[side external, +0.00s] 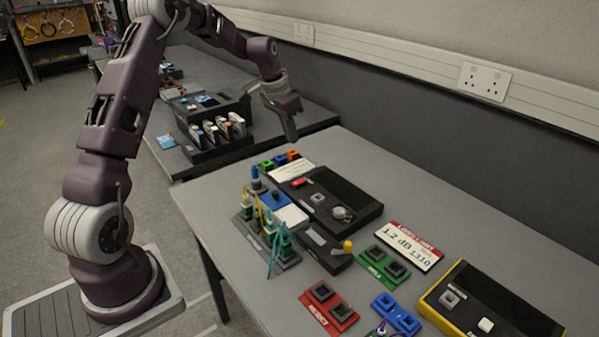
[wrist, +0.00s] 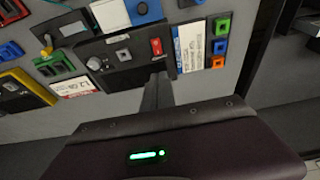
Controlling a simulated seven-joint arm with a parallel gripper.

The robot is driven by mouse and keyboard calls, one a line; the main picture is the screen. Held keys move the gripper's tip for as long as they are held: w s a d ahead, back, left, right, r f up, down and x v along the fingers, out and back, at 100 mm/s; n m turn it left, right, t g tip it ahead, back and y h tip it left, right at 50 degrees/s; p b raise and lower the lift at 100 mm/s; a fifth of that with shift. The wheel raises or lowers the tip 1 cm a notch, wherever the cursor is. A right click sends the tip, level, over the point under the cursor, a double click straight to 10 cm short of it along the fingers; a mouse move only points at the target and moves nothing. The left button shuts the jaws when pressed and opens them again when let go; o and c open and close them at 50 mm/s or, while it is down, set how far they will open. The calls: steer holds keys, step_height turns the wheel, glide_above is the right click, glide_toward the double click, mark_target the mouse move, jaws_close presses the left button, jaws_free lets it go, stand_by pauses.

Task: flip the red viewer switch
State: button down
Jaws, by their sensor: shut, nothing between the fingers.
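The red switch (side external: 299,182) is a small rocker on the top of a black viewer box (side external: 355,196), near a white label strip. It also shows in the wrist view (wrist: 156,46), just beyond my fingertips in the picture. The box also carries a square port (side external: 317,198) and a silver knob (side external: 342,214). My gripper (side external: 291,137) is shut and empty, pointing down above the bench behind the box. In the wrist view my gripper (wrist: 158,78) overlaps the box edge below the switch. It appears apart from the switch.
Small green, blue and orange blocks (side external: 280,159) sit beside the box. A rack with green and yellow connectors (side external: 268,238) stands to its left. Red (side external: 328,306), green (side external: 384,264) and blue (side external: 395,315) port holders and a yellow-edged case (side external: 490,308) lie nearer the camera.

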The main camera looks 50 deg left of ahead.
mark_target(301, 180)
steer(key=x, duration=0.9)
steer(key=s+x, duration=0.1)
steer(key=x, duration=0.3)
steer(key=shift+f, duration=0.6)
steer(key=shift+f, duration=0.15)
steer(key=shift+s, duration=0.8)
